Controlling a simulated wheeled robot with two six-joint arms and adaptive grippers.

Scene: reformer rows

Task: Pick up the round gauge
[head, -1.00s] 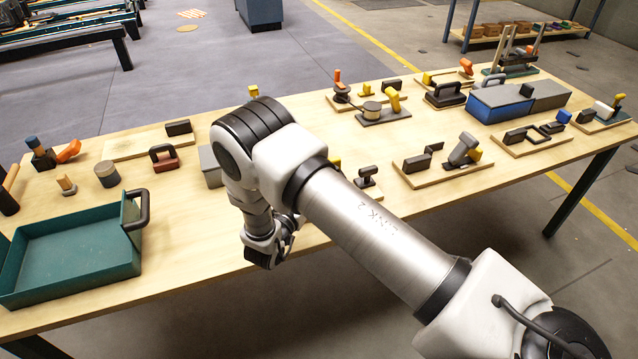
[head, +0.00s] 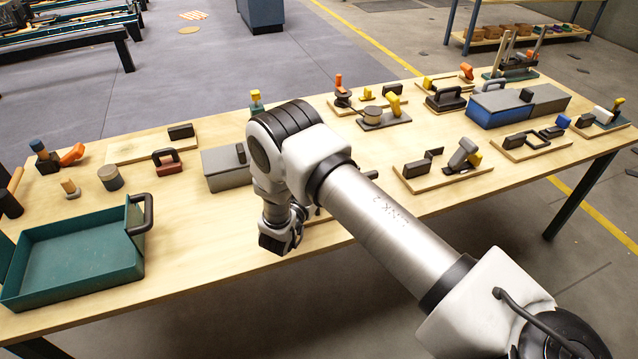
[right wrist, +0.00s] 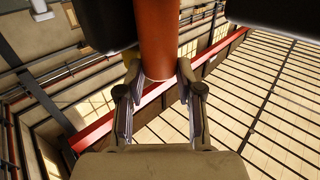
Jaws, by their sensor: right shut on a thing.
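My right gripper shows in the head view (head: 283,238), low over the table's front edge, its fingers small and partly hidden by the wrist. In the right wrist view my right gripper (right wrist: 160,95) has its two fingers on either side of an orange-brown cylinder (right wrist: 157,38) and is shut on it. Its far end is cut off by the frame. I cannot tell whether this cylinder is part of the round gauge. A short grey cylinder (head: 110,177) stands upright on the table at left. My left gripper is not in view.
A teal tray (head: 75,262) with a dark handle is at the table's front left. A grey box (head: 222,170) stands beside my arm. Boards with handled tools (head: 440,172) and a blue-grey box (head: 500,110) fill the right. Bare wood lies between tray and gripper.

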